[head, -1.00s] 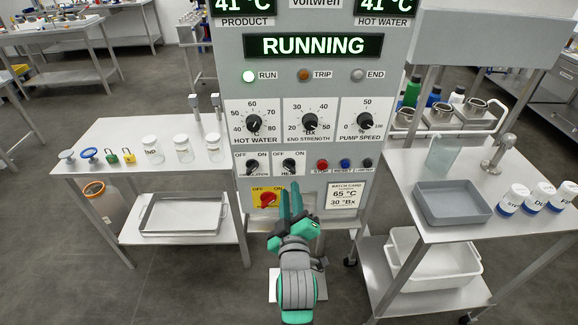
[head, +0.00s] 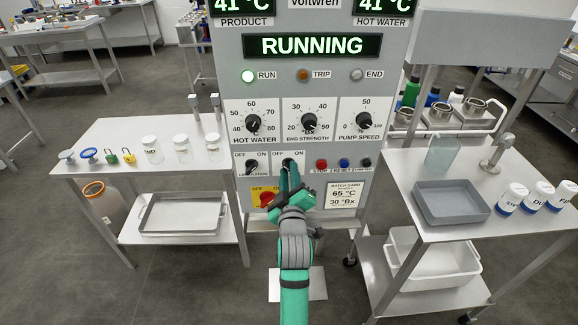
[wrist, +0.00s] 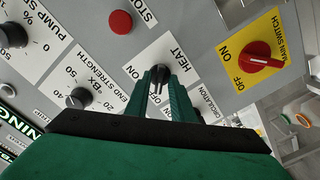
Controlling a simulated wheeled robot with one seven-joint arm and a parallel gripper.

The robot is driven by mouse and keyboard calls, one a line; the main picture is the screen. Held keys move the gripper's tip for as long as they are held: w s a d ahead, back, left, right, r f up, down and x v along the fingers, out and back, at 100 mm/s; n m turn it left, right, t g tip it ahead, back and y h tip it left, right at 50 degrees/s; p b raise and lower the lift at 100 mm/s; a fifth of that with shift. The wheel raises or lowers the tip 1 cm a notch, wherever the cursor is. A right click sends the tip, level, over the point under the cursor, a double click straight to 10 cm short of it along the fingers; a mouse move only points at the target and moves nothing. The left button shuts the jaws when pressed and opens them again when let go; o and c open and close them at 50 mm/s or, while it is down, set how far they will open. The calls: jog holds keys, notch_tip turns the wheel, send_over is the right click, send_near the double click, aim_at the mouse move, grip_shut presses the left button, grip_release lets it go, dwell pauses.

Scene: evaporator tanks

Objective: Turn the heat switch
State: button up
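The heat switch is a small black knob on a white plate of the grey control panel, marked OFF, ON and HEAT. In the wrist view the heat switch (wrist: 160,73) shows at the fingertips. In the head view it is mostly hidden behind my gripper (head: 290,172). My gripper also shows in the wrist view (wrist: 164,82), its two green fingers on either side of the knob with a narrow gap between them. I cannot tell whether the fingers touch the knob. Which way the knob points is not clear.
The circulation switch (head: 252,167) is just left, the red stop button (head: 321,164) just right. The red main switch (wrist: 262,57) on yellow is below. Dials, including end strength (head: 310,122), sit above. The display (head: 313,46) reads RUNNING. Side tables flank the panel.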

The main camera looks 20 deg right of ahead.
jog(key=shift+w, duration=0.1)
grip_shut()
jog(key=shift+a+m, duration=0.1)
jog(key=shift+m, duration=0.9)
jog(key=shift+m, duration=1.1)
